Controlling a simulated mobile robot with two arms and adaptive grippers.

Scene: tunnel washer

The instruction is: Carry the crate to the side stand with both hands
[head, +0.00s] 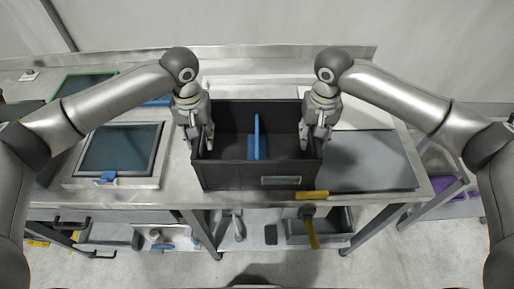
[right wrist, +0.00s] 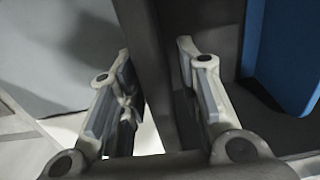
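The dark crate (head: 230,178) stands on the steel bench, its front wall near the bench's front edge. A blue upright piece (head: 257,140) is inside it; the right wrist view shows blue (right wrist: 285,55) there too. My left gripper (head: 201,140) is at the crate's left wall, fingers apart on either side of the rim. My right gripper (head: 315,135) is at the right wall. In the right wrist view its fingers (right wrist: 158,100) are open, one outside and one inside the wall, with a gap visible on the outer side.
A grey mat (head: 370,165) lies right of the crate on the bench. A framed dark panel (head: 120,148) lies to the left. A metal frame (head: 440,200) with purple items (head: 462,190) stands at the far right; I cannot tell whether it is the side stand. A lower shelf holds tools.

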